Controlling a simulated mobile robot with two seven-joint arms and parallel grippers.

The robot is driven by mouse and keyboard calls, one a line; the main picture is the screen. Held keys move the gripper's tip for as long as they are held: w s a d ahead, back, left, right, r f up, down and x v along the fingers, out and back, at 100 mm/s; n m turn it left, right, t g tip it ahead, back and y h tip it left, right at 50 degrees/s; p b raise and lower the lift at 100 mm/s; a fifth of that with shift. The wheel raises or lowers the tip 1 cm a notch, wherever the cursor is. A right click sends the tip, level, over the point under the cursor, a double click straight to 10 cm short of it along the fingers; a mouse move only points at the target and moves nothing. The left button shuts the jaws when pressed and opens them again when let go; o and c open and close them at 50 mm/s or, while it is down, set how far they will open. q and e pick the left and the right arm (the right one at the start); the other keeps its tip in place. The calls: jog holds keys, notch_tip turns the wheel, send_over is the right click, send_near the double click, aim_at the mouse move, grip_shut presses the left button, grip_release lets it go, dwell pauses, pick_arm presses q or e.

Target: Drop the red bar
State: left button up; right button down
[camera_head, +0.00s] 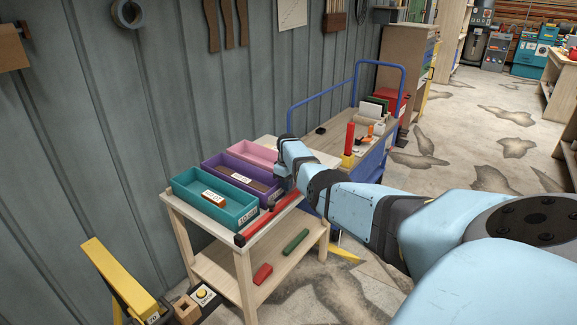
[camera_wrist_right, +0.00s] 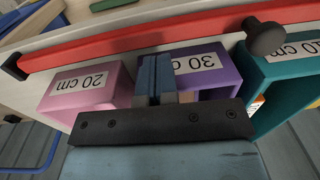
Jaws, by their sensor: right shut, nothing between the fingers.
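The red bar (camera_head: 268,217) lies along the front edge of the wooden table top, with a black end piece at its near left end. In the right wrist view the bar (camera_wrist_right: 130,46) crosses the upper part, with a black end at the left and a black knob (camera_wrist_right: 266,37) at the right. My right gripper (camera_wrist_right: 154,62) is shut and empty, its tips close to the bar; I cannot tell whether they touch it. In the head view my right gripper (camera_head: 281,184) is beside the purple bin, partly hidden by its own wrist. My left gripper is not in view.
Teal (camera_head: 189,203), purple (camera_head: 215,166) and pink (camera_head: 240,153) bins stand on the table. A red block (camera_head: 262,273) and a green block (camera_head: 296,241) lie on the lower shelf. A blue-railed cart (camera_head: 402,85) stands behind; a yellow stand (camera_head: 118,277) is at lower left.

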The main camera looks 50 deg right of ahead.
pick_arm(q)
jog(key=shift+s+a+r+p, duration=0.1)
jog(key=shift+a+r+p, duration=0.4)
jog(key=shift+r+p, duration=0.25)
pick_arm(e)
notch_tip(320, 180, up, 11)
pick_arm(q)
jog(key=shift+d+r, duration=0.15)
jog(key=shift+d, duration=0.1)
pick_arm(e)
jog(key=shift+f, duration=0.1)
